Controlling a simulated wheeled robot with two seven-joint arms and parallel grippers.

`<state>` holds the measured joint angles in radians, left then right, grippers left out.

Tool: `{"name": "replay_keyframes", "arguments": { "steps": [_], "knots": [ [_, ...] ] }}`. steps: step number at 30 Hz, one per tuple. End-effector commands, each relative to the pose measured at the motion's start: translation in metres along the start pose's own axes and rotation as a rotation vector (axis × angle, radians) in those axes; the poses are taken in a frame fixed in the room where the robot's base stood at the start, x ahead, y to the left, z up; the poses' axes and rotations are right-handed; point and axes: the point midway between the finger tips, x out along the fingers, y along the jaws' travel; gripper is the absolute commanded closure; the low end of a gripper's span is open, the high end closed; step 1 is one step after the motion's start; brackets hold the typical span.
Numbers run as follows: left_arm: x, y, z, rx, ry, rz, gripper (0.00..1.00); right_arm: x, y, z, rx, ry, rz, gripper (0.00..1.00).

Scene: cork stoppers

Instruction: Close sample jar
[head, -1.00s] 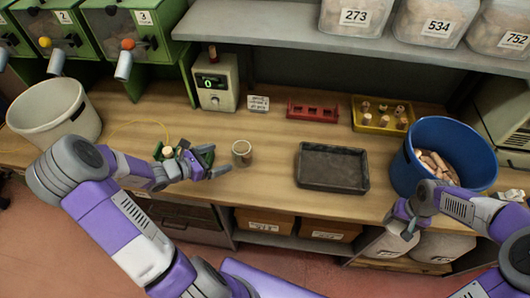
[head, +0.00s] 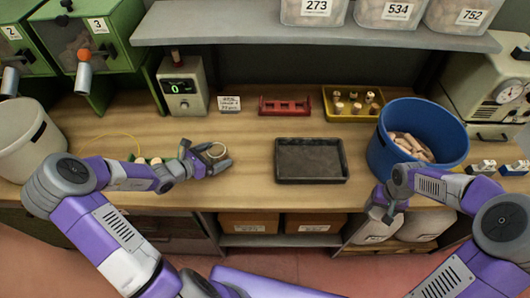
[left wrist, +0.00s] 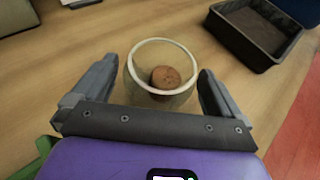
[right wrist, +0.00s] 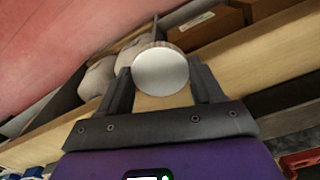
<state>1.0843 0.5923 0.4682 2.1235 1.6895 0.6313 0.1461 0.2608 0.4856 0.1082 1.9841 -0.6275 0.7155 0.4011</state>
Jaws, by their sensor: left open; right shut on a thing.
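The sample jar (left wrist: 183,103) is clear, with a pale round rim and a brown cork stopper (left wrist: 166,77) inside. It stands upright and open on the bench; its rim shows in the head view (head: 217,144). My left gripper (left wrist: 158,78) is open, one finger on each side of the jar. I cannot tell whether they touch it. My right gripper (right wrist: 160,80) is shut on a round lid (right wrist: 160,72) with a pale face and a brownish edge. It is in front of the bench at the right in the head view (head: 386,208), where the lid is hard to make out.
A dark empty tray (head: 310,178) lies right of the jar. A blue bucket (head: 435,128) of corks stands near my right arm. A red rack (head: 287,110), a yellow tray (head: 337,115) and a display box (head: 182,102) line the back. Bench between jar and tray is clear.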

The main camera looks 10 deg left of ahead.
Motion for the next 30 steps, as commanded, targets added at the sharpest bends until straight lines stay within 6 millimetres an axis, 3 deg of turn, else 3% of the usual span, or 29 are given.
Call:
{"name": "replay_keyframes", "arguments": {
  "steps": [4, 14, 26, 30],
  "knots": [
    [0.0127, 0.0004, -0.0003, 0.0, 0.0, 0.001, 0.0, 0.0029, 0.0, 0.0, 0.0, 0.0, 0.0, 0.61],
    [0.0132, 0.0005, 0.0003, 0.0, 0.001, 0.001, 0.0, 0.0024, 0.0, 0.0, 0.0, 0.0, 0.0, 0.61],
    [0.013, 0.0005, 0.0002, 0.0, 0.001, 0.001, 0.57, 0.0024, 0.0, 0.0, 0.0, 0.0, 0.0, 0.61],
    [0.0131, 0.0005, 0.0009, 0.001, -0.001, 0.001, 0.57, 0.0024, 0.0, 0.0, 0.0, 0.0, 0.0, 0.61]
  ]
}}
